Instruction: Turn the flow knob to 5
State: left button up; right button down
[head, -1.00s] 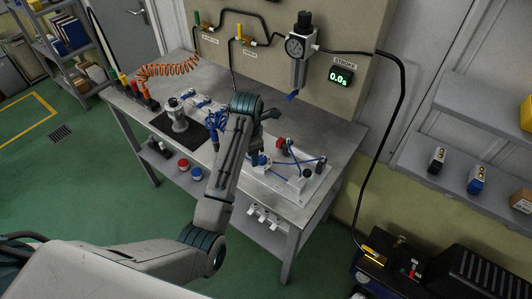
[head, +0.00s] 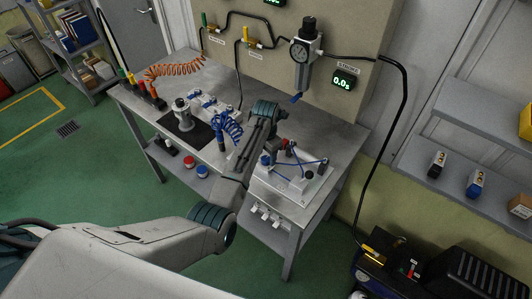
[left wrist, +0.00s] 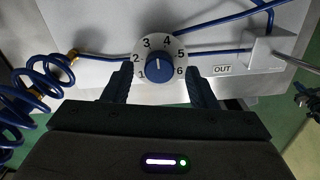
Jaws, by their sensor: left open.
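The flow knob (left wrist: 160,67) shows in the left wrist view as a blue knob on a round white dial numbered 1 to 6. Its white mark points upward, roughly between 3 and 4. My left gripper (left wrist: 160,75) is open, with one dark finger on each side of the dial's lower half. I cannot tell whether the fingers touch it. In the head view my left gripper (head: 279,151) is over the white panel (head: 300,188) on the bench, and I cannot make out the knob there. My right gripper is not in view.
Blue tubes and a block marked OUT (left wrist: 268,50) lie close to the dial. A coiled blue hose (left wrist: 22,88) is on its left. The grey bench (head: 335,135) also holds a press-like device (head: 182,118). A regulator with a gauge (head: 304,50) hangs behind.

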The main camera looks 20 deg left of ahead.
pick_arm(q)
jog(key=shift+a+f, duration=0.1)
jog(key=shift+f, duration=0.45)
jog(key=shift+c, duration=0.2)
jog(key=c, duration=0.9)
jog(key=shift+c, duration=0.2)
jog(key=shift+m, duration=0.3)
jog(key=m, duration=1)
jog(key=shift+r+m, duration=0.1)
jog(key=shift+m, duration=1.7)
